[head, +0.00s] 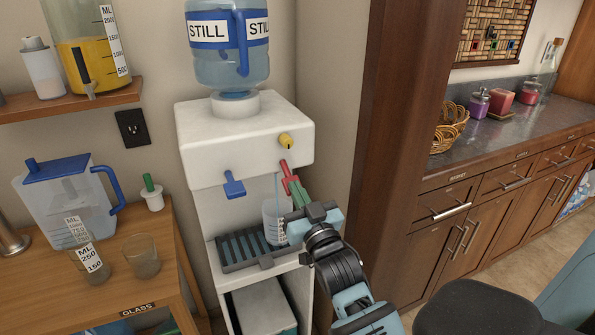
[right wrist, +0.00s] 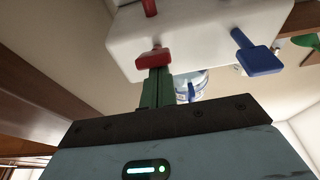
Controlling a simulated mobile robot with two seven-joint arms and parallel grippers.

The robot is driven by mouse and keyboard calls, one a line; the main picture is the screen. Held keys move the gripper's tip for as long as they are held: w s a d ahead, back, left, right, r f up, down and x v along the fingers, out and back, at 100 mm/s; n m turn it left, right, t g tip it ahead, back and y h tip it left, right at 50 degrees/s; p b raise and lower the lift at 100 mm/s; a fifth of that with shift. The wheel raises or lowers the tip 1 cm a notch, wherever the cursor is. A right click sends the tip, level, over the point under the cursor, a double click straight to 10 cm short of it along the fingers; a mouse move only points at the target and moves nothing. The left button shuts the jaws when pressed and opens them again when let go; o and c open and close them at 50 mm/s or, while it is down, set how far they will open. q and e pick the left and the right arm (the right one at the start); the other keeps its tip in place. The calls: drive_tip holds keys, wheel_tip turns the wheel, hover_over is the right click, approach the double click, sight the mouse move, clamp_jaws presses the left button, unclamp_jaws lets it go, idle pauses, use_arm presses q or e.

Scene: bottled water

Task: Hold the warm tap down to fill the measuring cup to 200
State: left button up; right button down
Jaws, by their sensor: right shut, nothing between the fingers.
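The white water dispenser (head: 245,137) has a red tap (head: 289,172) on the right and a blue tap (head: 234,184) on the left. The clear measuring cup (head: 275,222) stands on the drip tray under the red tap, its scale partly hidden by my gripper. A thin pale stream appears to run down into it; the water level is not readable. My right gripper (head: 296,190) is shut and empty, its green fingertips against the red tap. In the right wrist view the fingers (right wrist: 158,88) meet the red tap (right wrist: 153,58). My left gripper is not in view.
A wooden table at left holds a blue-lidded pitcher (head: 68,200), a small marked cup (head: 90,264) and a glass (head: 142,256). A shelf (head: 70,100) hangs above. A brown wooden post (head: 385,150) and a counter (head: 500,130) stand to the right.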

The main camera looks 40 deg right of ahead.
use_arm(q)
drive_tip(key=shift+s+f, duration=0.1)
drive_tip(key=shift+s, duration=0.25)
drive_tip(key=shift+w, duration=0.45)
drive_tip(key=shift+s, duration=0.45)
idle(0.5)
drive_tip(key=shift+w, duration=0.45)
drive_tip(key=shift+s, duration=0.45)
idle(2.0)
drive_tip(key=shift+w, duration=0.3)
